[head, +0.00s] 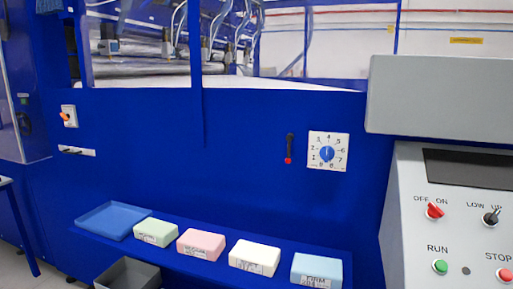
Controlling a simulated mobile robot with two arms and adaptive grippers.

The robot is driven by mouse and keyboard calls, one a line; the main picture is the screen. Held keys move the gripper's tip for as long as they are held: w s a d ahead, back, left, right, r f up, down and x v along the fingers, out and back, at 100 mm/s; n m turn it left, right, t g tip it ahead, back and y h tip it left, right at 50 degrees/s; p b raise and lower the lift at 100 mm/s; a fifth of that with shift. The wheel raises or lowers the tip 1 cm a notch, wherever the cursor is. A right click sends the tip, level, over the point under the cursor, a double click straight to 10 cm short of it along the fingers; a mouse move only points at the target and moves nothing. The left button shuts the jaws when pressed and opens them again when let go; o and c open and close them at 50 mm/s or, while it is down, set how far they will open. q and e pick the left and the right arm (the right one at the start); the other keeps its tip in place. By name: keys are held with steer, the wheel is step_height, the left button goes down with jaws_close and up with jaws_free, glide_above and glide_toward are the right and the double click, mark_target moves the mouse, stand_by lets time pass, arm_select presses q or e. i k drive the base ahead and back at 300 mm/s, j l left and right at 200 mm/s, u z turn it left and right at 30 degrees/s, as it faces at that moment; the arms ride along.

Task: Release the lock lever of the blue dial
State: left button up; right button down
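The blue dial (326,153) sits on a white square plate (342,138) with numbers around it, on the blue machine front right of centre. Just left of the plate is the lock lever (290,146), a thin black bar with a red knob at its lower end. The lever hangs straight down, apart from the plate. Neither of my grippers shows in the head view, and nothing touches the lever or the dial.
Below, a blue shelf (188,257) holds a blue tray (113,221) and several labelled foam blocks, including a pink one (201,244). A grey bin (127,274) stands in front. A grey control console (450,215) stands at the right. The panel around the dial is clear.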

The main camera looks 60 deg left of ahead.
mark_target(290, 137)
steer(key=u, duration=1.65)
steer(key=l+u, duration=0.3)
steer(key=l, duration=0.05)
